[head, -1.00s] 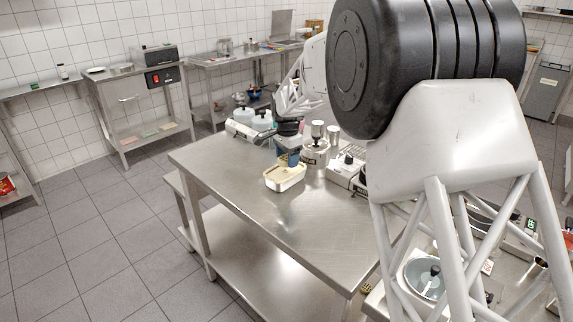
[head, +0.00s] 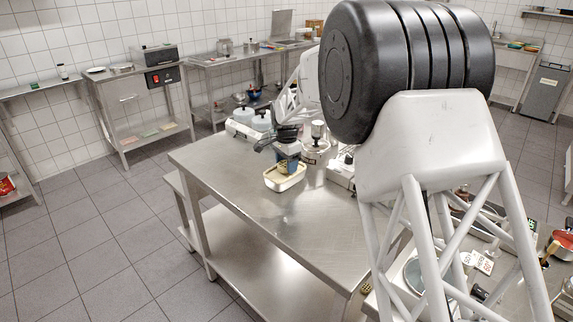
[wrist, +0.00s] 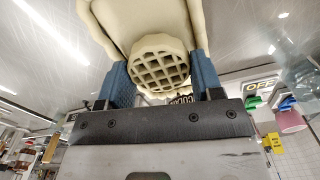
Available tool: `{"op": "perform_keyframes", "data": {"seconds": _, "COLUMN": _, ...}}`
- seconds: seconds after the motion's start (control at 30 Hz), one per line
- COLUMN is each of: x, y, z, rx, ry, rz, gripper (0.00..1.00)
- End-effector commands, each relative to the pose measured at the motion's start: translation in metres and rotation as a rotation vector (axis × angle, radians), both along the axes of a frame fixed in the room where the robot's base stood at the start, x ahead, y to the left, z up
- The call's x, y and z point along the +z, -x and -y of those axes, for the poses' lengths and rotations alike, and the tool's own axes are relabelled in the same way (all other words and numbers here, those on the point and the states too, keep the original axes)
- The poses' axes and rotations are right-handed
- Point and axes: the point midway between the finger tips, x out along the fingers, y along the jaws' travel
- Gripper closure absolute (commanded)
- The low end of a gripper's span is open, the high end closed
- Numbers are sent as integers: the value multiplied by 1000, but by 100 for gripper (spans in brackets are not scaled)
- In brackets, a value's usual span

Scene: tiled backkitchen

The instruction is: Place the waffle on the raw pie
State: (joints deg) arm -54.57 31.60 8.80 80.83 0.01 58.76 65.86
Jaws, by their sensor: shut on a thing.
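The waffle (wrist: 160,68) is a round, tan disc with a grid pattern. My gripper (wrist: 161,62) is shut on it, with a blue finger at each side in the wrist view. The raw pie (head: 285,183) is a cream, roughly rectangular form with a raised rim on the steel table. It also shows in the wrist view (wrist: 125,22), behind and around the waffle. In the head view my gripper (head: 286,164) is at the pie, its fingers over the inside of the rim. Whether the waffle touches the pie is hard to tell.
The steel table (head: 255,215) is clear in front of the pie. A metal appliance (head: 316,150) stands close behind it to the right, and a white unit with pots (head: 248,122) stands behind to the left. My arm hides the table's right part.

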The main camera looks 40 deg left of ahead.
Motion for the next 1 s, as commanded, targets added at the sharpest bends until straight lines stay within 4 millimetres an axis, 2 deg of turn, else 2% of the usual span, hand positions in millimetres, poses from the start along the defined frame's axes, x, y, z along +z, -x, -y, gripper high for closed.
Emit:
{"op": "perform_keyframes", "data": {"seconds": 0.5, "x": -6, "y": 0, "z": 0, "rx": 0, "ry": 0, "rz": 0, "gripper": 64}}
{"op": "perform_keyframes", "data": {"seconds": 0.53, "x": -6, "y": 0, "z": 0, "rx": 0, "ry": 0, "rz": 0, "gripper": 37}}
{"op": "perform_keyframes", "data": {"seconds": 0.67, "x": -6, "y": 0, "z": 0, "rx": 0, "ry": 0, "rz": 0, "gripper": 17}}
{"op": "perform_keyframes", "data": {"seconds": 0.7, "x": -6, "y": 0, "z": 0, "rx": 0, "ry": 0, "rz": 0, "gripper": 15}}
{"op": "perform_keyframes", "data": {"seconds": 1.0, "x": -6, "y": 0, "z": 0, "rx": 0, "ry": 0, "rz": 0, "gripper": 15}}
